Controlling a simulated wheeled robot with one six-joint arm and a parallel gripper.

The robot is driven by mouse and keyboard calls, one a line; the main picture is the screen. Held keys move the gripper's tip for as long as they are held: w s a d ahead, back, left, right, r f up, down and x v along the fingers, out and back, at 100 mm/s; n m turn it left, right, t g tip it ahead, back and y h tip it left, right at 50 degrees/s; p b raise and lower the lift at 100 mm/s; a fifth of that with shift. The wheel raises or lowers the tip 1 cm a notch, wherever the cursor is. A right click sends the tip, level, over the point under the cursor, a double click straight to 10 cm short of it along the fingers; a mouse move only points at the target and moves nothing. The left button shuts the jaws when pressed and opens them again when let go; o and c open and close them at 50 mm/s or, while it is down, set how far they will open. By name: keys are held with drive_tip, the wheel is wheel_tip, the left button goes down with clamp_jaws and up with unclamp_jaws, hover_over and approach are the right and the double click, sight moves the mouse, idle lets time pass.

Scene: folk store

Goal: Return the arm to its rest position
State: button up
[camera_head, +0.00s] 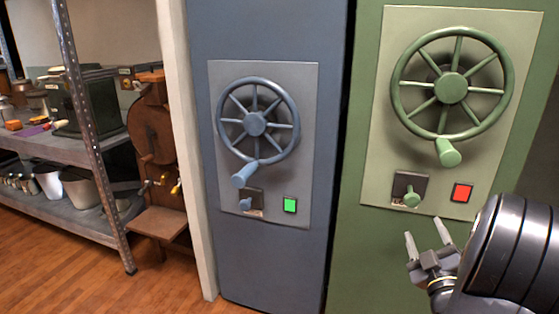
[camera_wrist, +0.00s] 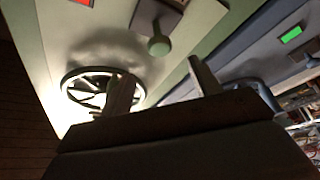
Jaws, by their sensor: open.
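My gripper (camera_head: 427,242) is in the lower right of the head view, in front of the green cabinet (camera_head: 369,268). Its two fingers are apart, point up, and hold nothing. They are below the green cabinet's small knob (camera_head: 411,195) and appear apart from it. In the wrist view the two fingers (camera_wrist: 160,90) also stand apart, with the green knob (camera_wrist: 159,46) beyond them. My dark arm comes in from the right edge of the head view.
The green cabinet has a large handwheel (camera_head: 451,88) and a red-lit square (camera_head: 461,193). The blue cabinet (camera_head: 270,270) on the left has a blue handwheel (camera_head: 255,123) and a green-lit square (camera_head: 290,205). A metal shelf (camera_head: 60,147) with pots stands far left. Some wooden floor (camera_head: 100,285) is clear.

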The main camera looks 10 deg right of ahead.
sight(413, 203)
drive_tip(key=x, duration=1.1)
drive_tip(key=shift+w+d+r, duration=0.15)
drive_tip(key=shift+w, duration=0.1)
drive_tip(key=shift+w+d+p, duration=0.4)
drive_tip(key=shift+w+d, duration=0.15)
drive_tip(key=shift+w, duration=0.25)
